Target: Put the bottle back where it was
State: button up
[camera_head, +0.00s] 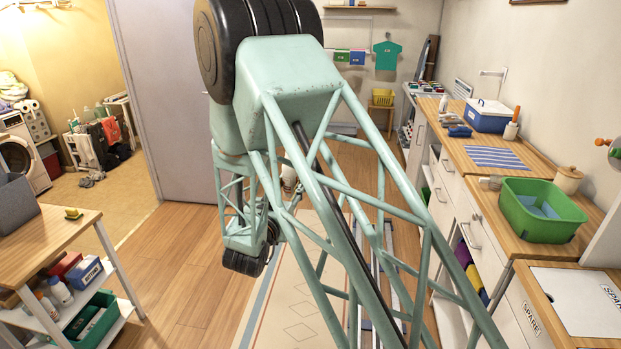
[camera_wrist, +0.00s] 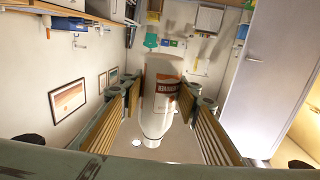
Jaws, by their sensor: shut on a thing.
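In the wrist view, my gripper (camera_wrist: 161,104) is shut on a white bottle (camera_wrist: 160,76) with an orange and dark label. The bottle stands between the two ribbed finger pads, with its rounded narrower end toward the bottom of the picture. The wrist view appears upside down, with ceiling lights low in the picture. In the head view, my arm's green lattice covers the middle and hides most of the gripper. A small pale thing shows behind the lattice; I cannot tell whether it is the bottle.
A wooden counter along the right holds a green basin (camera_head: 541,208), a blue striped cloth (camera_head: 495,158) and a blue-white cooler box (camera_head: 489,115). A shelved wooden table (camera_head: 45,245) stands at left, with bottles and boxes below.

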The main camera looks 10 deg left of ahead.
jog(key=s+a+p, duration=0.4)
jog(key=s+a, duration=1.8)
jog(key=s, duration=0.3)
jog(key=shift+s+f, duration=0.15)
jog(key=shift+s, duration=0.25)
jog(key=shift+w, duration=0.1)
